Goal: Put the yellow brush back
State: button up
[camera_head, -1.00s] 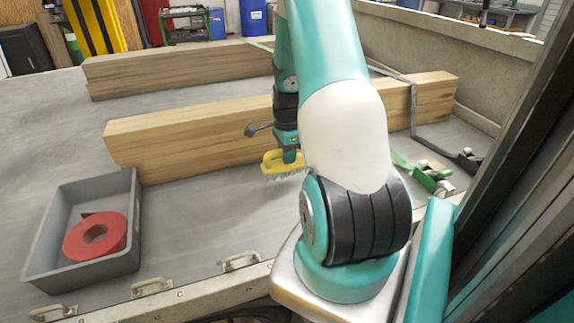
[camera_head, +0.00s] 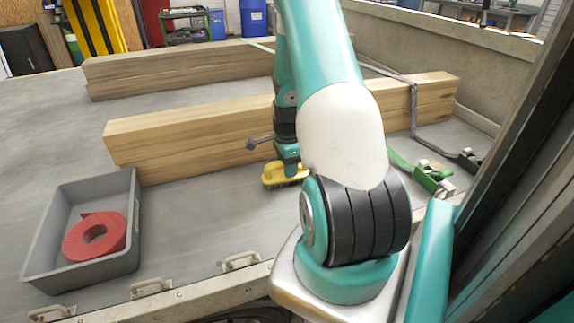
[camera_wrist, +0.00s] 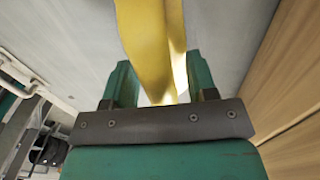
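The yellow brush (camera_head: 286,176) is in my gripper (camera_head: 290,163), in front of the near wooden beam in the head view. Its bristles point down, low over the trailer floor. I cannot tell whether they touch the floor. In the wrist view the brush's yellow handle (camera_wrist: 152,40) runs between the two green fingers of my gripper (camera_wrist: 160,82). The head view shows only part of the gripper, beside my arm.
A grey crate (camera_head: 133,222) with a red roll (camera_head: 95,237) stands at the left. Two stacks of wooden beams (camera_head: 190,138) lie across the floor. A green ratchet strap (camera_head: 432,178) lies at the right. Floor between crate and brush is clear.

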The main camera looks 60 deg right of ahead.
jog(key=shift+r, duration=0.1)
notch_tip(320, 180, up, 12)
dwell(0.4)
jog(key=w+a+r+n+y, duration=0.1)
jog(key=w+a+r+n, duration=0.15)
jog(key=a+n, duration=0.45)
jog(key=w+a+r+n+t, duration=0.1)
jog(key=a+r+n, duration=0.3)
jog(key=a, duration=0.7)
jog(key=w+a+r+n+y, duration=0.1)
jog(key=w+a+r+n, duration=0.15)
jog(key=a+n, duration=0.4)
jog(key=s+a+r+n+y, duration=0.1)
jog(key=s+a+r+n, duration=0.1)
jog(key=s+a+n, duration=0.5)
jog(key=s+a+r+n+g+y, duration=0.1)
jog(key=s+a+r+n, duration=0.2)
jog(key=s+a+n, duration=0.5)
jog(key=a, duration=0.6)
jog(key=shift+s+r+n, duration=0.2)
jog(key=shift+n, duration=0.15)
